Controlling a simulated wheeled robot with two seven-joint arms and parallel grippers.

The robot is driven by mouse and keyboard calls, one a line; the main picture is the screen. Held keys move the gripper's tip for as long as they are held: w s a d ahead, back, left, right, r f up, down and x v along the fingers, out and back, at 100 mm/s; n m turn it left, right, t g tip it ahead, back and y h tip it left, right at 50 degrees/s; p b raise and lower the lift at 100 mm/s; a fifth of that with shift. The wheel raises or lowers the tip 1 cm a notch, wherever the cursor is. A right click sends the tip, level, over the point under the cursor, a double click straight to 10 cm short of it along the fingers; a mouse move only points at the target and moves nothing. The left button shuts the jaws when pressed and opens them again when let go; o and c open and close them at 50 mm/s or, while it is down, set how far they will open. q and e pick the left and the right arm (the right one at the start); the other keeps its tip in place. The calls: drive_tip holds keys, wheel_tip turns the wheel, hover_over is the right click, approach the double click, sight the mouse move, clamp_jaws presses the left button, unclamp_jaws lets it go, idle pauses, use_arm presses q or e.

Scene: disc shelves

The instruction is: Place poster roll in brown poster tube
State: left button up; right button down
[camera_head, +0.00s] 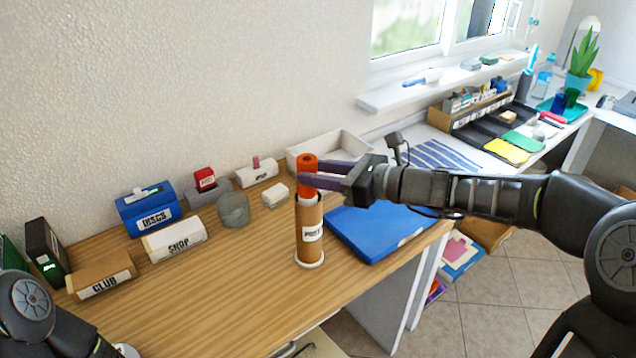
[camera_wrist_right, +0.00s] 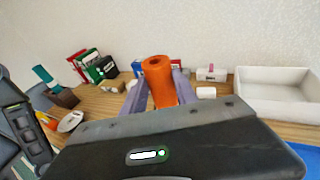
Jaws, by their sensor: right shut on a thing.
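The orange poster roll (camera_head: 307,161) stands upright at the mouth of the brown poster tube (camera_head: 311,222). Its lower end meets the tube's white rim; I cannot tell how far inside it reaches. The tube stands upright on the wooden desk with a white base and a label. My right gripper (camera_head: 308,175) comes from the right and is shut on the roll above the tube. In the right wrist view, the roll (camera_wrist_right: 160,85) is between the two purple fingers (camera_wrist_right: 158,90). The tube is hidden there. My left gripper is out of view.
A blue flat box (camera_head: 378,230) lies right of the tube, near the desk's edge. A grey cup (camera_head: 233,209), a SHOP box (camera_head: 174,240) and a DISCS box (camera_head: 150,209) stand left. A white tray (camera_head: 328,150) is behind. The desk's front is clear.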

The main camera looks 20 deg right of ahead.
wheel_tip(320, 180, down, 3)
drive_tip(key=shift+r, duration=0.2)
drive_tip(key=c, duration=0.9)
unclamp_jaws()
drive_tip(key=shift+c, duration=0.2)
drive_tip(key=v, duration=1.2)
drive_tip(key=shift+b, duration=0.45)
drive_tip(key=shift+w+r, duration=0.1)
